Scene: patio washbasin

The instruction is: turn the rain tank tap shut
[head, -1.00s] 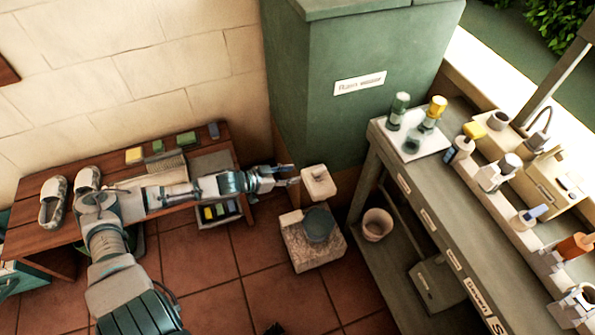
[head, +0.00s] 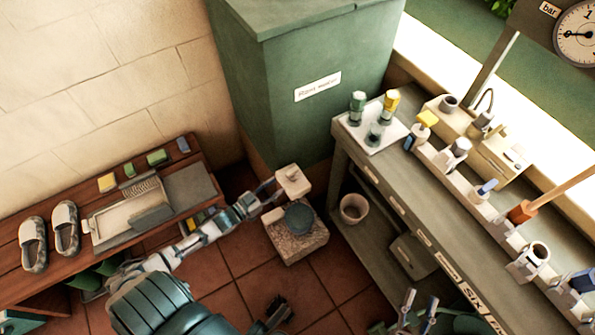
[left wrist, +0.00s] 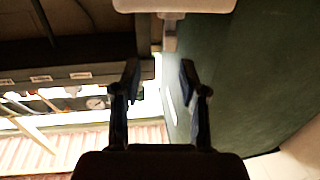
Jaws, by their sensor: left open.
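The rain tank (head: 300,120) is the tall green box with a white label, at the back centre of the head view. A pale, blocky tap handle (head: 293,180) shows in front of its lower part, above a grey pot on a stone block. In the left wrist view, a pale block on a short stem, seemingly the handle (left wrist: 175,5), is cut off by the top edge. My left gripper (head: 277,190) is open, with its fingertips close to the handle's left side; contact cannot be told. Its parted fingers (left wrist: 157,75) have nothing between them. My right gripper (head: 419,306) appears open at the bottom edge.
The grey pot (head: 300,218) stands on the stone block (head: 297,243) below the handle. A wooden bench (head: 60,275) with slippers and a tray is at left. A long counter (head: 420,200) with bottles and a bucket (head: 353,208) beneath are at right.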

